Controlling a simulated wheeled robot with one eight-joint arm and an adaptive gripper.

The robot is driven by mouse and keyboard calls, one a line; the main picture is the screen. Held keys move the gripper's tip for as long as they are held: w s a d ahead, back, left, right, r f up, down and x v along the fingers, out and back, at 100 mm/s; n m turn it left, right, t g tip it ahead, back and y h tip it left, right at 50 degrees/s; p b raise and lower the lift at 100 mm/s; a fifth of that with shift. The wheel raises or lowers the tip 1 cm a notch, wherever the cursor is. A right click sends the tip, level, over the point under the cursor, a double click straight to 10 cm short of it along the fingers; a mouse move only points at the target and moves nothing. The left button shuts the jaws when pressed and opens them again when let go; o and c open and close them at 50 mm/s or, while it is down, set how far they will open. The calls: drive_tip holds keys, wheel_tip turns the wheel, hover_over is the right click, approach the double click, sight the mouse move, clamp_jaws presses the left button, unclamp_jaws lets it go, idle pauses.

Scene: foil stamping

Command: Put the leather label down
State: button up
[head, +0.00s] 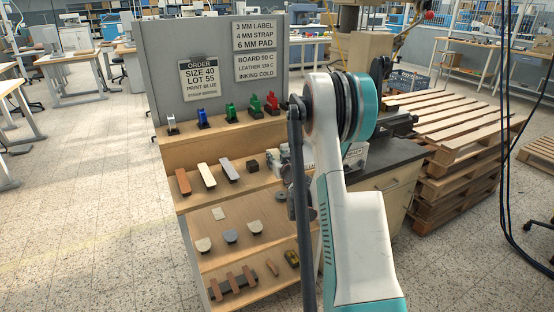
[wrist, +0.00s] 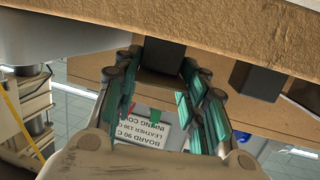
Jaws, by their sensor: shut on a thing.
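My gripper (wrist: 165,85) shows in the wrist view, with its teal-padded fingers on both sides of a narrow gap. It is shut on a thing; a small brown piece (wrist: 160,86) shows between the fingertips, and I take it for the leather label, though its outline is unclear. A dark block (wrist: 165,53) is just beyond the fingertips, close to a tan board edge (wrist: 150,18). I cannot tell whether the held piece touches either. In the head view my arm hides the gripper and its load.
A wooden rack (head: 210,158) in the head view bears coloured stamps, strips (head: 206,175) and rounded pieces (head: 203,245). A grey sign panel (head: 215,65) stands behind. A dark-topped cabinet (head: 385,160) is at right, with stacked pallets (head: 460,120) beyond. Another dark block (wrist: 258,82) is right of my fingers.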

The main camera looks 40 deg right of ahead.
drive_tip(key=shift+f, duration=0.2)
drive_tip(key=o, duration=0.9)
drive_tip(key=shift+c, duration=0.2)
